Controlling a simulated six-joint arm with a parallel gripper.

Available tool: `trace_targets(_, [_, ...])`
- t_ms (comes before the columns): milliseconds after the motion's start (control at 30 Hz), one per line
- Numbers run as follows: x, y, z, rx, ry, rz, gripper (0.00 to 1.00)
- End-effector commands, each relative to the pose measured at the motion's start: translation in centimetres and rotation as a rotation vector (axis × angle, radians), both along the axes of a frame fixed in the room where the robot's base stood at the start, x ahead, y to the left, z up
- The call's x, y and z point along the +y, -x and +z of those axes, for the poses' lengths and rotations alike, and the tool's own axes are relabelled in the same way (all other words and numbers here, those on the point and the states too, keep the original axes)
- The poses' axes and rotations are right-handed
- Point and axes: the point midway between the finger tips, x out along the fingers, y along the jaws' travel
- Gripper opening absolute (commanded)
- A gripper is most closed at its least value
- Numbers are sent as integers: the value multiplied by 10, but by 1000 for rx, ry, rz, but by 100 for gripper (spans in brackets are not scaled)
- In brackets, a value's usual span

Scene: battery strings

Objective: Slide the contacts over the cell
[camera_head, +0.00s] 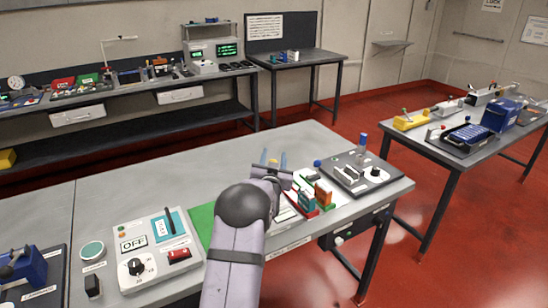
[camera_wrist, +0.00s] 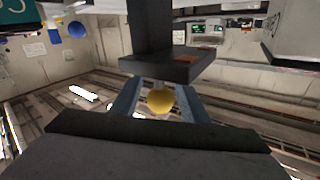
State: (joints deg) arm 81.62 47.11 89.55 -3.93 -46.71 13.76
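My gripper (camera_head: 273,159) is over the front bench, its two blue-grey fingers spread apart. A small yellow knob shows between them in the head view. In the wrist view my gripper (camera_wrist: 157,100) has a finger on each side of the round yellow knob (camera_wrist: 160,101), and a gap shows beside the knob. The knob sits on a short stem at a dark block (camera_wrist: 170,66) with small orange-brown patches. Whether this block carries the contacts I cannot tell. My arm hides the bench around it in the head view, and I cannot pick out the cell.
Right of my gripper, red, green and white upright pieces (camera_head: 312,194) stand close by. Beyond them is a dark plate (camera_head: 380,183) with a knob and a blue-topped handle. Left are a green mat (camera_head: 203,222) and a grey box marked OFF (camera_head: 158,250). The bench's back left is clear.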

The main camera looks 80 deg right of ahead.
Motion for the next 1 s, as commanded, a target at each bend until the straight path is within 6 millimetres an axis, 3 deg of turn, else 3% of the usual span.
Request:
trace_targets(33, [0,0,0,0,0,0,28])
trace_targets(167, [0,0,0,0,0,0,0])
trace_targets(367, [4,-4,-1,0,1,2,0])
trace_targets(700, [38,-39,-1,-1,3,4,0])
trace_targets(1000, [41,-41,0,1,0,3,0])
